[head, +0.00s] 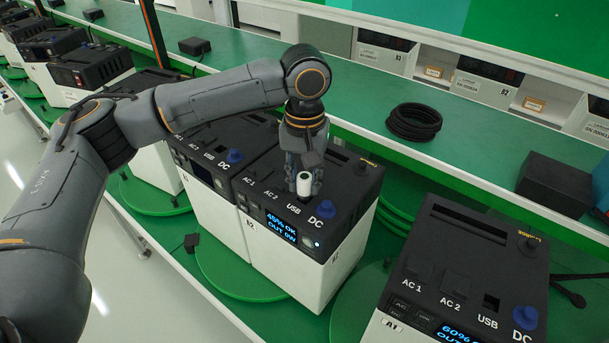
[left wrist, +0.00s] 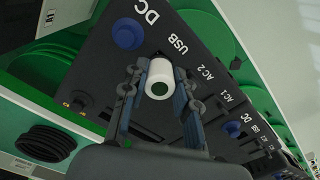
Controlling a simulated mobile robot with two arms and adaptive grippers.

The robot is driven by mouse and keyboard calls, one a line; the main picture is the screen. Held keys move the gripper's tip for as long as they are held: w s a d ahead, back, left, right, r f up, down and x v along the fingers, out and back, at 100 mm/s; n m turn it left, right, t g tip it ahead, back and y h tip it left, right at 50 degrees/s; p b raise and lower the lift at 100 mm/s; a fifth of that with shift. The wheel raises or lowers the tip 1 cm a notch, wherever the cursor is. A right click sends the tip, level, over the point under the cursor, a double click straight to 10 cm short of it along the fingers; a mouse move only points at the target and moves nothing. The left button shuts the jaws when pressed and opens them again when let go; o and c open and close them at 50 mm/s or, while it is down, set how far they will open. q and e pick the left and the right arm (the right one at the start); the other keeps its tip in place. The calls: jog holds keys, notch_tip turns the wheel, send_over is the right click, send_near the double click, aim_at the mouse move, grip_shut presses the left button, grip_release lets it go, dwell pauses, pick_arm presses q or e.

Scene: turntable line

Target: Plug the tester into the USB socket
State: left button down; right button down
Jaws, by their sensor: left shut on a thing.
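The tester (head: 304,184), a short white cylinder, is between the fingers of my left gripper (head: 303,172), which is shut on it. It is over the black top of the middle power station (head: 333,208), just behind the USB label. In the left wrist view, the tester (left wrist: 160,77) sits between the fingertips of the left gripper (left wrist: 158,92), with the USB label just beyond it. The USB socket on this station is hidden behind the tester and fingers. I cannot tell whether the tester is in the socket or above it. My right gripper is not in view.
A blue DC knob (head: 326,209) stands close to the tester's right. Another power station (head: 463,270) at front right shows an open USB socket (head: 491,302). A black cable coil (head: 413,122) and a black box (head: 556,183) lie on the green bench behind.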

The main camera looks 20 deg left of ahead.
pick_arm(q)
jog(key=shift+f, duration=0.65)
jog(key=c, duration=1)
grip_release()
jog(key=shift+o, duration=0.2)
